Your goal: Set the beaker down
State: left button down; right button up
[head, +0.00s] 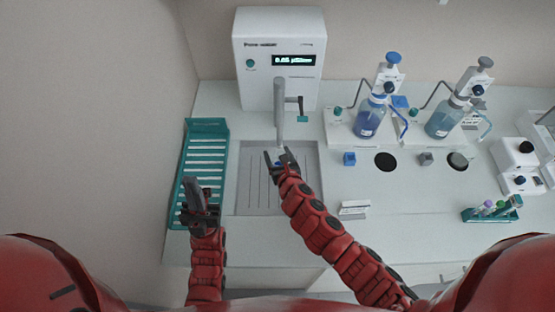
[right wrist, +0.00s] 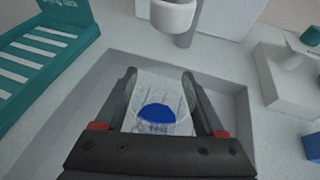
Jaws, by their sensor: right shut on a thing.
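The clear beaker (right wrist: 160,88) with a blue patch on it is between the fingers of my right gripper (right wrist: 160,82), which is shut on it in the right wrist view. In the head view my right gripper (head: 280,155) is over the grey sink tray (head: 257,195), just below the spout (head: 279,125). The beaker is mostly hidden there, and I cannot tell whether its base touches the tray. My left gripper (head: 197,185) is over the teal rack (head: 205,148); its finger gap is unclear.
The water dispenser (head: 280,85) stands behind the tray. A small sign (head: 354,208) and a teal tube holder (head: 490,212) are further right. The bench front is clear.

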aim_at(277, 160)
notch_tip(277, 160, down, 3)
jog(key=shift+a+f, duration=0.1)
jog(key=shift+f, duration=0.15)
jog(key=shift+f, duration=0.15)
jog(key=o, duration=0.9)
jog(key=shift+f, duration=0.1)
jog(key=o, duration=0.4)
